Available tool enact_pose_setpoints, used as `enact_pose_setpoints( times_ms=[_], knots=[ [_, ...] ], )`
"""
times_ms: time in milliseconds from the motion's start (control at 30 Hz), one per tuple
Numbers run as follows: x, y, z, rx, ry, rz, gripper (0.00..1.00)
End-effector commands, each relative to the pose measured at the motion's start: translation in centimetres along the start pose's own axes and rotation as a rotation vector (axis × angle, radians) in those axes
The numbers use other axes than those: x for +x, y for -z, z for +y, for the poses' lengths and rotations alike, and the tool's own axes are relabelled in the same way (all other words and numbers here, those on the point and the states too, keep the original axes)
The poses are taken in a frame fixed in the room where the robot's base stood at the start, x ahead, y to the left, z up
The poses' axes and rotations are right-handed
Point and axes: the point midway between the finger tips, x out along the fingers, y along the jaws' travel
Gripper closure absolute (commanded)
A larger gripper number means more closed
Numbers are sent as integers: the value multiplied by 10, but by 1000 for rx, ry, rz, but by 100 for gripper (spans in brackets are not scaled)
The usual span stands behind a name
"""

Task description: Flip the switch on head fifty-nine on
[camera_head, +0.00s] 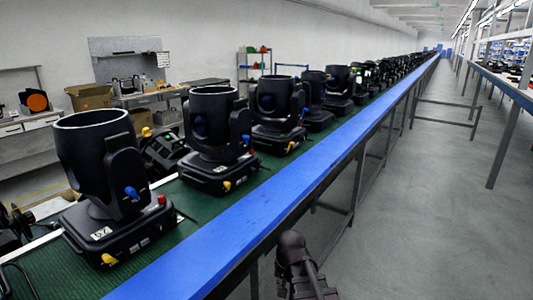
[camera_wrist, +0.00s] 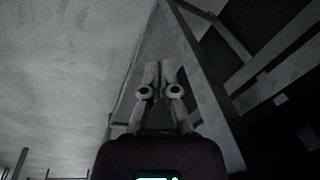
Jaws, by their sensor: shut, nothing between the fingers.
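Black moving heads stand in a long row on the green bench top. The nearest head (camera_head: 100,175) carries a small white label (camera_head: 101,234) that I cannot read with certainty. It has a blue knob (camera_head: 131,193), a red part (camera_head: 162,199) and a yellow part (camera_head: 108,260). The second head (camera_head: 212,130) has similar blue, red and yellow parts, with its label too small to read. I cannot tell which head is fifty-nine or how its switch stands. My gripper (camera_wrist: 160,66) is shut and empty in the wrist view, touching no head.
A blue rail (camera_head: 270,195) runs along the bench's front edge, above metal legs. The grey aisle floor (camera_head: 430,200) to the right is mostly open. A shelving row (camera_head: 500,85) stands on the far right. Cardboard boxes (camera_head: 90,96) and a workbench lie behind the heads.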

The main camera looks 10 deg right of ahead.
Motion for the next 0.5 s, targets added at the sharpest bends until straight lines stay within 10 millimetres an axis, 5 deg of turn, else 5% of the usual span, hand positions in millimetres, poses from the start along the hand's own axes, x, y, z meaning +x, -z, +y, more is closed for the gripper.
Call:
enact_pose_setpoints(
  times_ms=[500],
  knots=[
    [-79,19,-14,70,31,13,100]
  ],
)
